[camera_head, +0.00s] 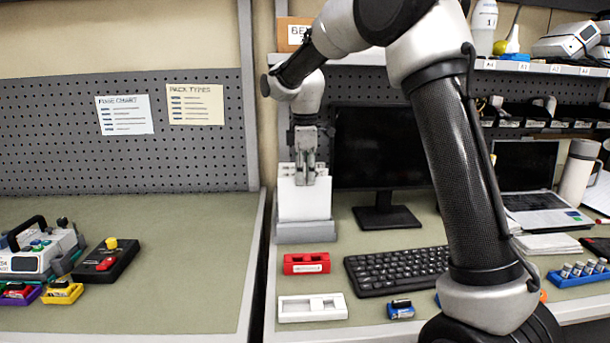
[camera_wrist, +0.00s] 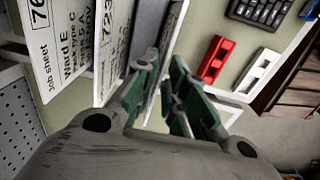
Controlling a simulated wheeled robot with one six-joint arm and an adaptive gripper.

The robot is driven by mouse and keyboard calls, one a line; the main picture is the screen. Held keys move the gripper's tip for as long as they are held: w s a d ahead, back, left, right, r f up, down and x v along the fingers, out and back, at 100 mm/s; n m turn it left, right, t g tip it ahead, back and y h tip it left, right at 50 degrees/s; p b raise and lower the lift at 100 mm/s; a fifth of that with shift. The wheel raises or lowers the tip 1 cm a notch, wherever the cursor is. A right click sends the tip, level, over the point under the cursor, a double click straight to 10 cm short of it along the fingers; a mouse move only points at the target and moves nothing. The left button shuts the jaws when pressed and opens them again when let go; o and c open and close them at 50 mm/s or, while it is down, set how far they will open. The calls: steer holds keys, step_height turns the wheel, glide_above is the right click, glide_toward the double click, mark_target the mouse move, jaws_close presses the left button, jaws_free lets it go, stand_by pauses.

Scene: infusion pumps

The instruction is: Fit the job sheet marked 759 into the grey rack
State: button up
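The grey rack (camera_head: 306,233) stands on the bench left of the monitor, with white job sheets (camera_head: 304,200) upright in it. My gripper (camera_head: 305,172) points down at the top of these sheets. In the wrist view, one sheet (camera_wrist: 60,50) starts with 76, its last digit cut off, and another sheet (camera_wrist: 110,35) reads 723. My gripper's green-padded fingers (camera_wrist: 165,65) have a narrow gap between them. A thin pale edge runs up from between the tips; I cannot tell whether they grip it. No sheet reading 759 is legible.
A red holder (camera_head: 307,263) and a white holder (camera_head: 312,307) lie in front of the rack. A keyboard (camera_head: 398,270) and a monitor (camera_head: 380,150) stand to its right. A post and a gap between benches are at its left. A shelf (camera_head: 350,58) runs above.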

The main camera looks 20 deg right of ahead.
steer(key=shift+o, duration=0.8)
step_height(320, 180, up, 12)
